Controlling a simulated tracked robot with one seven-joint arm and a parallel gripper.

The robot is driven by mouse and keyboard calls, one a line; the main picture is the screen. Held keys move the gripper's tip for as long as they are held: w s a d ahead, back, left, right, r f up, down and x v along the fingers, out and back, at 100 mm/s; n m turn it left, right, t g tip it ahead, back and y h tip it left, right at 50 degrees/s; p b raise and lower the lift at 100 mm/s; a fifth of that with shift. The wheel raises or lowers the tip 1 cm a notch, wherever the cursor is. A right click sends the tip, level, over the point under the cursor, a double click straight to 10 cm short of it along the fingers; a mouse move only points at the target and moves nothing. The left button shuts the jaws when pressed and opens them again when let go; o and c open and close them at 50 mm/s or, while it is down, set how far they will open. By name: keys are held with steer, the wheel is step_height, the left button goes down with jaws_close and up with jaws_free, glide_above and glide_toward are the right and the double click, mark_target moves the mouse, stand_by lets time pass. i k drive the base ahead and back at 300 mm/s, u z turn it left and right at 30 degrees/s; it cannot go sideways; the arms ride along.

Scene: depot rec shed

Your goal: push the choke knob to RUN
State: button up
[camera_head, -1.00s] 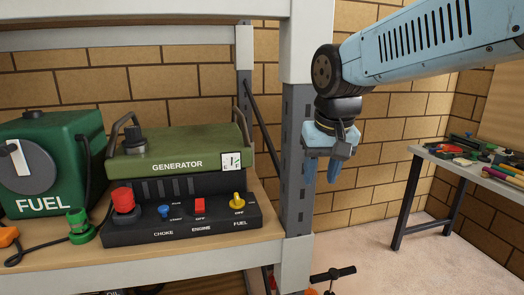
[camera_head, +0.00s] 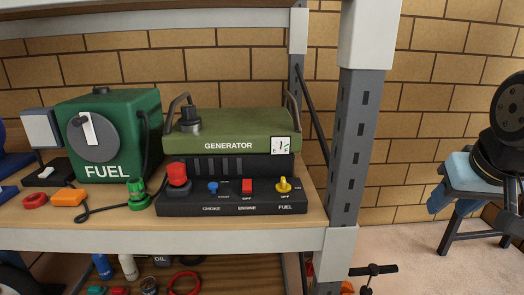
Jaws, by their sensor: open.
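The choke knob (camera_head: 213,187) is a small blue knob above the CHOKE label on the black front panel (camera_head: 190,208) of the green generator (camera_head: 245,130). A small label beside it seems to read START; I cannot tell its exact setting. The red ENGINE switch (camera_head: 247,186) and yellow FUEL knob (camera_head: 284,185) sit to its right. A large red button (camera_head: 177,174) is to its left. My gripper (camera_head: 450,206) is at the far right, well away from the panel, with blue fingers apart and nothing seen between them. Its wrist is partly cut off by the picture edge.
A grey shelf post (camera_head: 347,150) stands between my gripper and the generator. A green FUEL can (camera_head: 110,135) and a green plug (camera_head: 138,196) with a black cable are left of the panel. An upper shelf (camera_head: 150,22) overhangs. A lower shelf holds bottles.

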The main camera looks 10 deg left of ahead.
mark_target(212, 186)
steer(key=z, duration=1.8)
steer(key=i, duration=0.1)
steer(key=u, duration=3.15)
